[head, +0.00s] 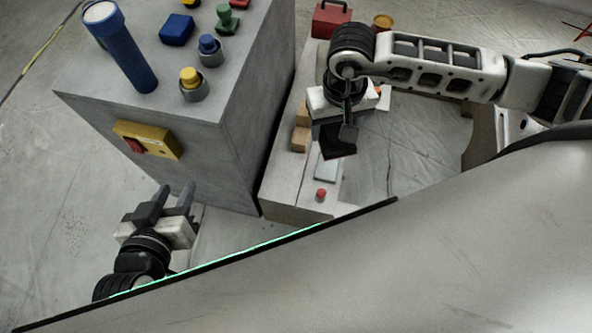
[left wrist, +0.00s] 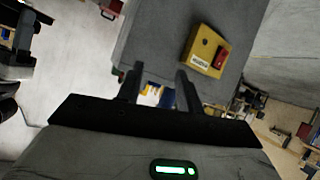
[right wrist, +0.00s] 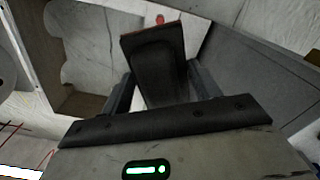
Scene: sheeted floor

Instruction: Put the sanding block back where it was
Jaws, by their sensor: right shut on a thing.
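The sanding block (head: 338,141) is dark, nearly black, with a reddish edge. My right gripper (head: 347,128) is shut on it and holds it tilted above the low pale bench (head: 285,192). In the right wrist view the sanding block (right wrist: 155,68) sits between the two fingers, its far end up in the picture. My left gripper (head: 172,198) is open and empty, beside the lower front of the grey cabinet. In the left wrist view its fingers (left wrist: 157,90) stand apart with nothing between them.
The bench carries wooden blocks (head: 300,138), a pale flat plate (head: 326,168) and a red knob (head: 320,194). The tall grey cabinet (head: 235,120) bears a blue flashlight (head: 125,50), coloured knobs and a yellow switch box (head: 147,140). A red toolbox (head: 331,20) stands behind.

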